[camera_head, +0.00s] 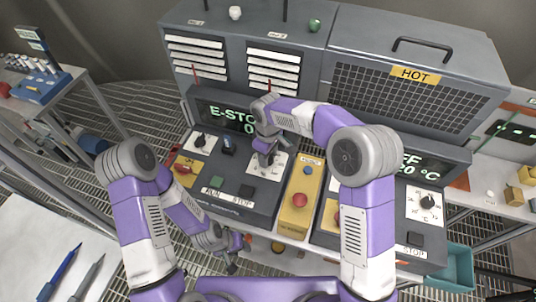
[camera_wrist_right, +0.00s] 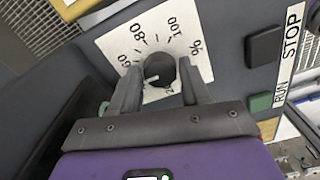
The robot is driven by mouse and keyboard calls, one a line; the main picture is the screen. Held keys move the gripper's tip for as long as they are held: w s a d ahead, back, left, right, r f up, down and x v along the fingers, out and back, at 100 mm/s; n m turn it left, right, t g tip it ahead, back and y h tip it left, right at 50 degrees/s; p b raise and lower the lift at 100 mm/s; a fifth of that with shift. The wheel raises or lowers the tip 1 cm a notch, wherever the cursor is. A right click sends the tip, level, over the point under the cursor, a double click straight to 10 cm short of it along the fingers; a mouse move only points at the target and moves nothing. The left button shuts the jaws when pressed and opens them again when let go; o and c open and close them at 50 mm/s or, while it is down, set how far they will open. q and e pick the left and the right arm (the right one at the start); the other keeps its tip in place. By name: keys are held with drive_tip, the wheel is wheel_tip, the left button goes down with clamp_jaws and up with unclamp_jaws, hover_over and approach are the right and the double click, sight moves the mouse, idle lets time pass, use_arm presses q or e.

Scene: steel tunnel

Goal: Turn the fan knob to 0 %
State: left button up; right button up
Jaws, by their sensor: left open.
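The fan knob (camera_wrist_right: 160,70) is a dark round knob on a white dial plate (camera_wrist_right: 198,50) in the right wrist view. The numbers 60, 80, 100 and a % sign show around it; the lower dial is hidden by my gripper. A short white mark on the knob points to the lower left of that view. My right gripper (camera_wrist_right: 160,80) has one finger on each side of the knob and appears shut on it. In the head view it reaches down onto the plate (camera_head: 272,170). My left gripper (camera_head: 237,255) is open and empty, low in front of the console.
The console display (camera_head: 218,115) reads "E-STO", partly covered by my right arm. A red knob (camera_head: 183,169), RUN (camera_head: 215,181) and STOP (camera_head: 246,191) buttons and a yellow box with a red button (camera_head: 300,200) sit close by. A HOT-labelled cage (camera_head: 415,75) stands behind.

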drive_tip(key=o, duration=0.3)
drive_tip(key=shift+r, duration=0.1)
wheel_tip(320, 180, up, 7)
drive_tip(key=shift+r, duration=0.2)
idle(0.7)
